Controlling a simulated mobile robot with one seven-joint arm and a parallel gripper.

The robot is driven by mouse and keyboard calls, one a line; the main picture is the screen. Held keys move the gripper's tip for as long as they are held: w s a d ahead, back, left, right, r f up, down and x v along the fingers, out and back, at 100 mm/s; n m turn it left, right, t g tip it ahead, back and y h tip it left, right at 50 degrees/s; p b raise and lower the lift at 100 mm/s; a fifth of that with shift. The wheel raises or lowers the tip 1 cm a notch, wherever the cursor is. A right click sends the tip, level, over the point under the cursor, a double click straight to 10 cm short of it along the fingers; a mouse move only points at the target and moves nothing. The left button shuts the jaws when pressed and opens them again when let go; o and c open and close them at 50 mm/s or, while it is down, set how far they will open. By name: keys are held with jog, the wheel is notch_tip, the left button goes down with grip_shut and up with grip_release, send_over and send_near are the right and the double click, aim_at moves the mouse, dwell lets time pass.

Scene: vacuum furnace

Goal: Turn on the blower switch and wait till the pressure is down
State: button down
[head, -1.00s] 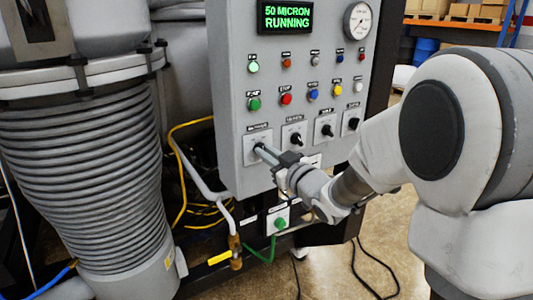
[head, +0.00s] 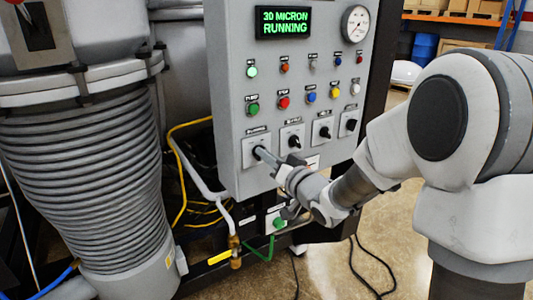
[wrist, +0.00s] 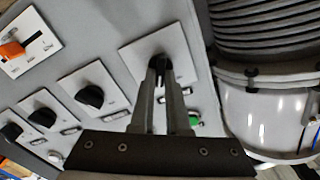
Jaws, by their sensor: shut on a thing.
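The grey control panel (head: 225,110) carries a green display (head: 283,23) that reads about 30 MICRON RUNNING. A round dial gauge (head: 356,23) sits to its right. Below is a row of rotary switches. My gripper (head: 259,153) is at the leftmost switch (head: 248,149); its label is too small to read. In the wrist view, my gripper (wrist: 160,75) is shut on the dark knob of that switch (wrist: 135,50), which its fingers mostly hide. I cannot tell the knob's exact setting.
Other black knobs (head: 292,141) and rows of coloured buttons (head: 283,103) sit close by. A ribbed grey hose (head: 85,180) stands left. A yellow-handled valve (head: 220,257) and green button box (head: 279,223) are below the panel. Cables lie on the floor.

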dwell(0.6)
jog(key=c, duration=0.9)
grip_release()
jog(key=b+v, duration=0.6)
jog(key=v, duration=1.1)
jog(key=shift+d+b, duration=0.2)
jog(key=shift+b, duration=0.2)
jog(key=shift+s, duration=0.15)
